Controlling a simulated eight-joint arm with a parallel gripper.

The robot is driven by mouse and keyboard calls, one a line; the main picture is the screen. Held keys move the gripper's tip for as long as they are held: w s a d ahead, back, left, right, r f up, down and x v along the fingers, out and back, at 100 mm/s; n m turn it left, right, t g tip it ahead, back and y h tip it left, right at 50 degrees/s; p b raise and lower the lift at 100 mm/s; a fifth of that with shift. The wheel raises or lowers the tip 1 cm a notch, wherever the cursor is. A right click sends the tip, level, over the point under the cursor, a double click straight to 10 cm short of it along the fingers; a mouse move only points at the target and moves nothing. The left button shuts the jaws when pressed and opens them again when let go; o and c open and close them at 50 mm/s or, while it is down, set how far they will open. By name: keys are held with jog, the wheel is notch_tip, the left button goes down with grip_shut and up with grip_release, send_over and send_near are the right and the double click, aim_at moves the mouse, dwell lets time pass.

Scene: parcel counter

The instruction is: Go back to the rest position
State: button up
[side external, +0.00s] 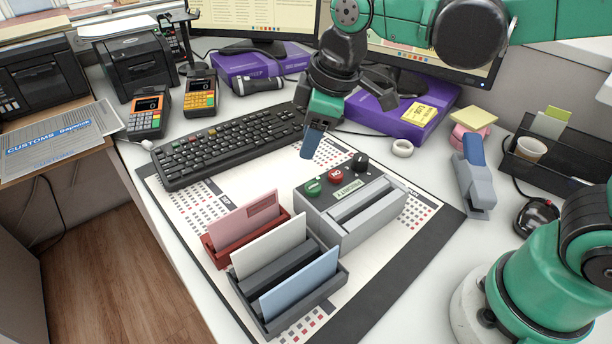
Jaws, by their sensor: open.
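My gripper (350,112) hangs over the desk at the upper middle, above the back edge of the calendar desk mat (205,190) and the right end of the keyboard (235,137). Its jaws are apart, and I see nothing held between them. One finger, with a blue lower part, points down toward the mat; whether it touches anything below is hard to tell. The grey box with green, red and black knobs (378,212) stands in front of the gripper, apart from it.
Slotted holders with a pink card (243,222), white card (268,250) and blue card (300,285) stand front centre. Purple boxes (385,115) and monitors are behind the gripper.

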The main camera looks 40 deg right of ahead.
jog(key=s+d+f+m+t, duration=0.1)
jog(key=s+d+m+t, duration=0.3)
jog(key=d+m, duration=0.4)
jog(key=shift+s+f+m+h, duration=0.2)
jog(key=shift+s+m+h, duration=0.2)
jog(key=shift+s+m, duration=0.15)
dwell(0.7)
